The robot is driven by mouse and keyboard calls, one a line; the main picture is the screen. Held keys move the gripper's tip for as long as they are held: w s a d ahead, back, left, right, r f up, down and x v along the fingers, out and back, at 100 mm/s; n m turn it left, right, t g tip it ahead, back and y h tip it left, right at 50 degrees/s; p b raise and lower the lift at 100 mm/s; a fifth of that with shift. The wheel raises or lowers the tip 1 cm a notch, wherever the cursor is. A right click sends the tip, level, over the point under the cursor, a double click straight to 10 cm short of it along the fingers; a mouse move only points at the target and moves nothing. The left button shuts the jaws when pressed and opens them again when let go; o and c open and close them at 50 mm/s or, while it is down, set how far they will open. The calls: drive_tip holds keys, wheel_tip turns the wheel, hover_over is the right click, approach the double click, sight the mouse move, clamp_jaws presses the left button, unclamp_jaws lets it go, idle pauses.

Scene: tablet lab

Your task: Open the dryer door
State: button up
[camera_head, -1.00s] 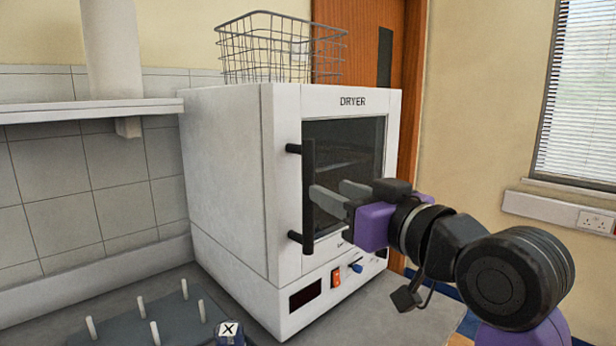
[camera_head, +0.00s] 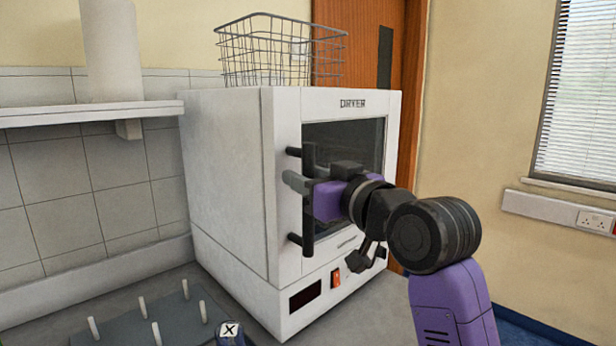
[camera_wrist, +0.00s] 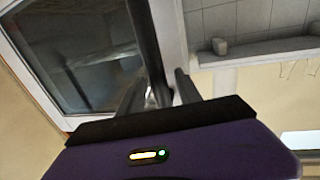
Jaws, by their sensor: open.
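The white dryer (camera_head: 228,180) stands on the counter with its door (camera_head: 345,265) shut. A black vertical bar handle (camera_head: 308,230) runs along the left side of the door. My gripper (camera_head: 293,184) is at the middle of the handle, its fingers reaching to the bar. In the wrist view the handle (camera_wrist: 144,40) passes down between the two open fingers (camera_wrist: 158,95). Whether either finger touches the bar cannot be told. The door's dark window (camera_wrist: 75,50) lies to the left of the handle there. My arm hides part of the door's lower right.
A wire basket (camera_head: 280,52) sits on top of the dryer. An orange switch (camera_head: 336,278) is on the panel below the door. A rack with several white pegs (camera_head: 155,325) stands on the counter at the lower left. A wall shelf (camera_head: 60,115) is at the left.

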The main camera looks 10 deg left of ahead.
clamp_jaws()
idle(1.3)
